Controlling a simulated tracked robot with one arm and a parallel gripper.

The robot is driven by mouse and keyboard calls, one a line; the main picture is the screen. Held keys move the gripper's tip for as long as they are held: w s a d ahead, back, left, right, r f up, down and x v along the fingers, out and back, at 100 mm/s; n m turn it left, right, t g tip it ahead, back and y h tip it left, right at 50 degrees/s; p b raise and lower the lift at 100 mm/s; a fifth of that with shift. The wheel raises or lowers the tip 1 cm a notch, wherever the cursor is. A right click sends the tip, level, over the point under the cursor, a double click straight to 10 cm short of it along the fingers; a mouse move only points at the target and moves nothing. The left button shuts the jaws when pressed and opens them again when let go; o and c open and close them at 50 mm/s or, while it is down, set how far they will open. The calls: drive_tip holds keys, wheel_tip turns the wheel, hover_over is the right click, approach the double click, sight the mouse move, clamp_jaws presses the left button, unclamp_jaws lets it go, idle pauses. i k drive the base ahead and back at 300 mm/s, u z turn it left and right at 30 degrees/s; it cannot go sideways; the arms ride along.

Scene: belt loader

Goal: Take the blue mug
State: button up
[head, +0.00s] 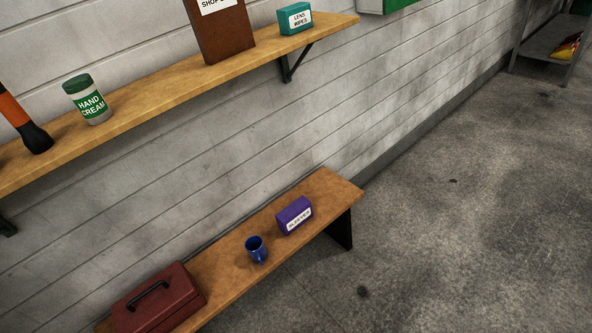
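The blue mug (256,249) stands upright on a low wooden bench (225,262) against the wall. It is between a purple box (294,215) labelled "SLEEVES" and a dark red metal box (159,298) with a black handle. The mug stands apart from both, closer to the purple box and near the bench's front edge. My gripper is not in view.
A wooden wall shelf (150,98) above holds a hand cream jar (87,100), an orange and black tool (25,122), a brown box (219,30) and a teal lens wipes box (295,19). Concrete floor (450,220) at right is clear. A metal rack (548,44) stands far right.

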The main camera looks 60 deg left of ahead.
sight(254, 246)
drive_tip(key=u, duration=0.3)
drive_tip(key=i, duration=1.1)
drive_tip(key=u, duration=0.8)
drive_tip(key=k, duration=0.7)
drive_tip(key=u, duration=0.2)
drive_tip(key=i, duration=0.8)
drive_tip(key=z, duration=0.1)
